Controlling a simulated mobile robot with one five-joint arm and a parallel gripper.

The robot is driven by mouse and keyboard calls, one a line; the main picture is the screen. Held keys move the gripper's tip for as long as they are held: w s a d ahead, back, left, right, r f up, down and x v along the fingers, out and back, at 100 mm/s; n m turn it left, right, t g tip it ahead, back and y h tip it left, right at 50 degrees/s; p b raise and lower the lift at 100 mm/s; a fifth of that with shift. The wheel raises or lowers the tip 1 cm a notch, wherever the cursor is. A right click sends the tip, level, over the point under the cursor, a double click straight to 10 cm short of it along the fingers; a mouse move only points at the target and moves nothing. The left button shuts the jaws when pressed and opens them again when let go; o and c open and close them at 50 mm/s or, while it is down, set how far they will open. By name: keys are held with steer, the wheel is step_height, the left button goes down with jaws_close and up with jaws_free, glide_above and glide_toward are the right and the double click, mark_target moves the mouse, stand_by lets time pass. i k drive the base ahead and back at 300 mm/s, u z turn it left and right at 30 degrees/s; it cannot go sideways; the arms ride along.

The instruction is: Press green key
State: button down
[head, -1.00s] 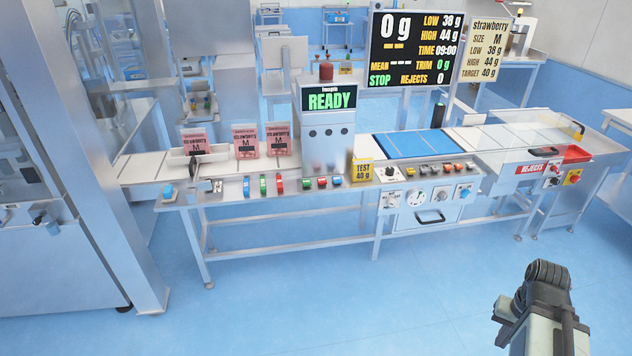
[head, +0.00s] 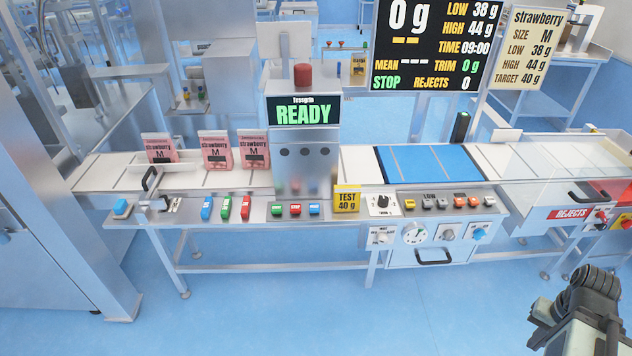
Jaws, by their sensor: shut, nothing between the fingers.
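On the sloped panel under the READY display, a green key (head: 276,210) sits at the left of a row with a red key (head: 295,209) and a blue key (head: 314,209). Further left, a green rocker (head: 226,207) stands between a blue rocker (head: 207,208) and a red rocker (head: 245,207). The labels on the keys are too small to read surely. Part of my arm shows at the lower right of the head view, well apart from the panel. I cannot make out my gripper's fingers there.
Several strawberry pouches (head: 219,151) stand on the belt at the left. A yellow TEST 40 g block (head: 346,199) stands right of the keys. A grey panel with knobs (head: 430,237) is further right. The blue floor (head: 300,305) before the bench is clear.

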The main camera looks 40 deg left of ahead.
mark_target(276, 208)
steer(key=i, duration=1.3)
steer(key=u, duration=4.25)
steer(key=i, duration=1)
steer(key=u, duration=0.05)
